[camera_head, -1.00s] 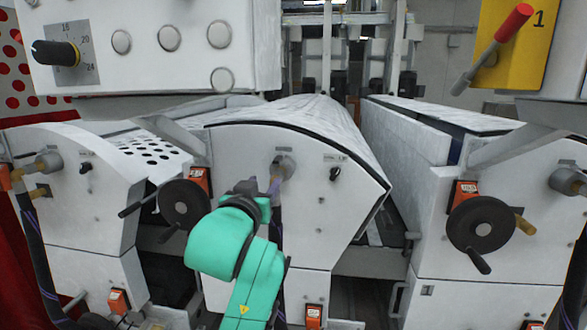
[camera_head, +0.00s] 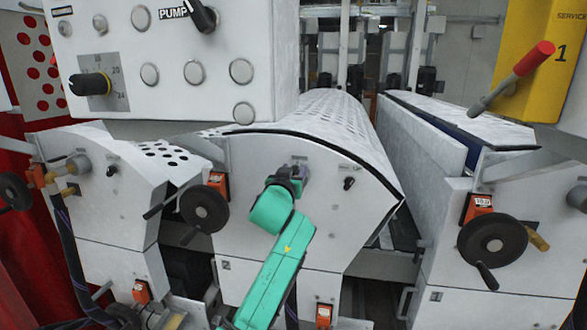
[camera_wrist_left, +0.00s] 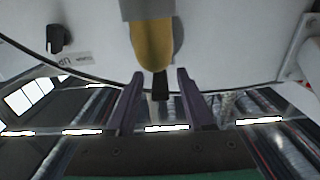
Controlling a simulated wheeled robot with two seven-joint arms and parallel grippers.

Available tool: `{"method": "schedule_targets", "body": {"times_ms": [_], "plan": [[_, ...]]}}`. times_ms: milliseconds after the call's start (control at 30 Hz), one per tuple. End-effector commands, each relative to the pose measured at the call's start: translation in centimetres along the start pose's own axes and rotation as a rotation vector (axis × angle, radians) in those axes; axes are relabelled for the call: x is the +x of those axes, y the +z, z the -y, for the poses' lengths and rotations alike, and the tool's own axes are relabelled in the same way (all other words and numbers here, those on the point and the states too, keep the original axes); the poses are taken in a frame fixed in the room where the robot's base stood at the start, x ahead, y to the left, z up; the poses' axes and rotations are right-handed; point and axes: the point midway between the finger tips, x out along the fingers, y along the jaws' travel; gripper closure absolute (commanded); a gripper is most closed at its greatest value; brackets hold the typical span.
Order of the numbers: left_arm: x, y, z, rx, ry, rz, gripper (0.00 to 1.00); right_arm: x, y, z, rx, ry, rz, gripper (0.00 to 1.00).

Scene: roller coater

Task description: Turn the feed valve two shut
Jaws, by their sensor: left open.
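The valve on the middle white unit's front (camera_head: 335,215) is mostly hidden behind my left gripper (camera_head: 298,174) in the head view. In the left wrist view its yellow handle (camera_wrist_left: 152,45) hangs from a grey fitting (camera_wrist_left: 147,9). My left gripper (camera_wrist_left: 160,73) is open there, its two purple fingers apart, with the handle's rounded end at the gap between the fingertips. I cannot tell whether they touch it. A small black knob (camera_head: 349,184) sits right of the valve. My right gripper is not in view.
Black handwheels stand on the left (camera_head: 204,208) and right (camera_head: 492,240) of the middle unit. A control panel (camera_head: 215,100) overhangs at the upper left. A red-handled lever (camera_head: 533,58) is on a yellow box at the upper right. A similar valve with a brass-coloured handle (camera_head: 70,190) is at far left.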

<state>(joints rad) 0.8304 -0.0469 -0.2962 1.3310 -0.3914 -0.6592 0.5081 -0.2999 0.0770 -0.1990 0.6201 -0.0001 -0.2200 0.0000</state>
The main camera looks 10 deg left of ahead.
Motion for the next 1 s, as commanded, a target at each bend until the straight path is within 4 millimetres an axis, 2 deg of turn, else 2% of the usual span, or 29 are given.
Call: {"method": "schedule_targets", "body": {"times_ms": [67,100,167,200,233,1000], "plan": [[-0.02,0.02,0.00,0.000,0.000,0.000,0.47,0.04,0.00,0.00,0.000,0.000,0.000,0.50],[-0.03,0.02,0.00,0.000,0.000,0.000,0.55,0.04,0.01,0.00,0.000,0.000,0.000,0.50],[-0.03,0.02,0.00,0.000,0.000,0.000,0.78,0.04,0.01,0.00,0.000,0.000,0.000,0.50],[-0.04,0.02,0.00,0.000,0.000,0.000,0.93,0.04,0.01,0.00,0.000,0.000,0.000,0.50],[-0.04,0.02,0.00,0.000,0.000,0.000,1.00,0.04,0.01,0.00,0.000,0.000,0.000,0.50],[-0.05,0.02,0.02,0.001,-0.001,0.001,1.00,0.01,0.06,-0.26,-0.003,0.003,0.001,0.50]]}}
